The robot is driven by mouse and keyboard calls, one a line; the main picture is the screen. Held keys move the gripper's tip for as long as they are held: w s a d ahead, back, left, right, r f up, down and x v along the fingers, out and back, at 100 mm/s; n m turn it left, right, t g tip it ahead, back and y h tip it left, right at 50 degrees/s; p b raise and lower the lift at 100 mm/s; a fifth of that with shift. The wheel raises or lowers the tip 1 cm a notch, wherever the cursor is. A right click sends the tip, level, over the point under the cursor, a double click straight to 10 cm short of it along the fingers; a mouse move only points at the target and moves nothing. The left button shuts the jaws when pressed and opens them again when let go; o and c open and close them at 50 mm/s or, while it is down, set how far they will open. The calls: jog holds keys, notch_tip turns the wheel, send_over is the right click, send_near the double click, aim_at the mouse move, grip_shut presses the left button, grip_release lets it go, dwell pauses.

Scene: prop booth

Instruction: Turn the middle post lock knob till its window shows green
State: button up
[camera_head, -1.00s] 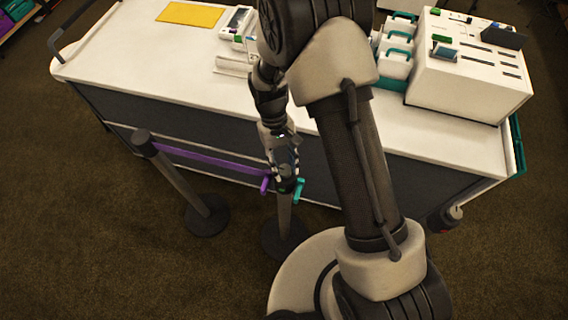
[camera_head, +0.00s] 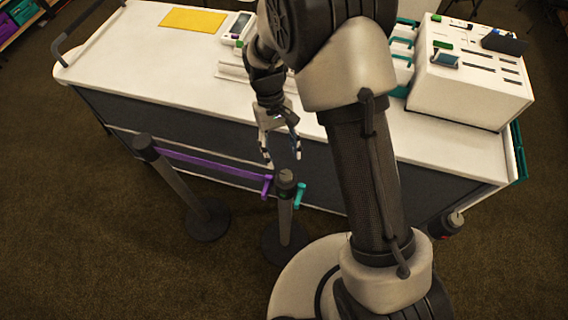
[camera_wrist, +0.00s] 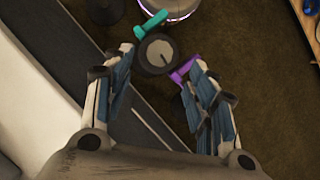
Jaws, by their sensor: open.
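The middle post (camera_head: 285,212) stands in front of the counter, with a purple belt end on its left and a teal clip (camera_head: 300,195) on its right. Its round grey knob top (camera_head: 286,176) faces up. In the wrist view the knob (camera_wrist: 158,54) shows a thin line mark on a grey disc; I cannot make out a green window. My gripper (camera_head: 283,157) is open and empty, above and just behind the knob, apart from it. In the wrist view the open fingers (camera_wrist: 163,84) point toward the knob, which lies beyond the tips.
A purple belt (camera_head: 210,160) runs from the left post (camera_head: 176,180) to the middle post. The white counter (camera_head: 150,75) stands close behind, with a white slotted box (camera_head: 470,85) and a yellow sheet (camera_head: 193,18) on it.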

jog(key=shift+v, duration=2.5)
